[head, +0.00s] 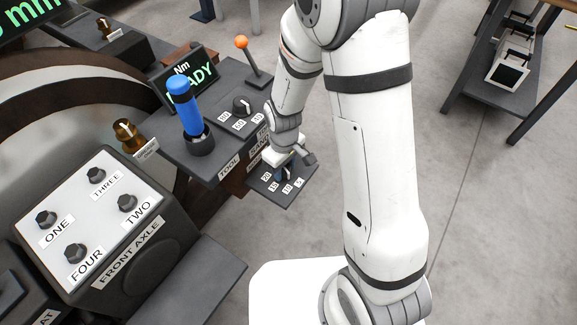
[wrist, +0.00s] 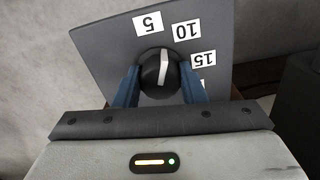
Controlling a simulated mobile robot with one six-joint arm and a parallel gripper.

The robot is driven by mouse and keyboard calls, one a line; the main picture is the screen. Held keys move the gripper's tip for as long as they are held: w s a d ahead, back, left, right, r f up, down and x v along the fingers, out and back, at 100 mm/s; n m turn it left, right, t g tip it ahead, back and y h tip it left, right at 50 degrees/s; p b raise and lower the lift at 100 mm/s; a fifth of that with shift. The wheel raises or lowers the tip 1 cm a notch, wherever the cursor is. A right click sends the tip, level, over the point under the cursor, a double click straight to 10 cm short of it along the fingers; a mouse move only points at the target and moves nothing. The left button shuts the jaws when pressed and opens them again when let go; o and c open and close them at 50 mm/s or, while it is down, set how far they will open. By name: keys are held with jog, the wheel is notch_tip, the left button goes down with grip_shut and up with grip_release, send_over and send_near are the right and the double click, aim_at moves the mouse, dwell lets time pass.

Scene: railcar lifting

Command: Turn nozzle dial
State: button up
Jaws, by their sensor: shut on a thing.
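The nozzle dial (wrist: 158,72) is a round black knob with a white pointer line on a dark grey plate (wrist: 95,50). In the wrist view its line runs up and slightly right, toward the gap between the labels 5 (wrist: 148,23) and 10 (wrist: 186,31). A label 15 (wrist: 203,59) is to the right, and another label below it is mostly hidden by a finger. My gripper (wrist: 158,74) is shut on the dial, with one blue finger on each side. In the head view my gripper (head: 283,170) is over the small labelled plate (head: 287,202) and mostly hides the dial.
Beside the plate stand a blue-handled lever (head: 186,105), another black dial (head: 242,104), an orange-topped lever (head: 247,60) and a READY display (head: 187,81). A FRONT AXLE panel (head: 90,215) with several knobs is at lower left. Open floor (head: 480,220) lies to the right.

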jog(key=shift+w+a+r, duration=0.1)
jog(key=shift+w+a, duration=0.05)
jog(key=o, duration=1)
notch_tip(320, 180, up, 8)
jog(key=shift+f+p, duration=0.15)
jog(key=shift+p, duration=0.95)
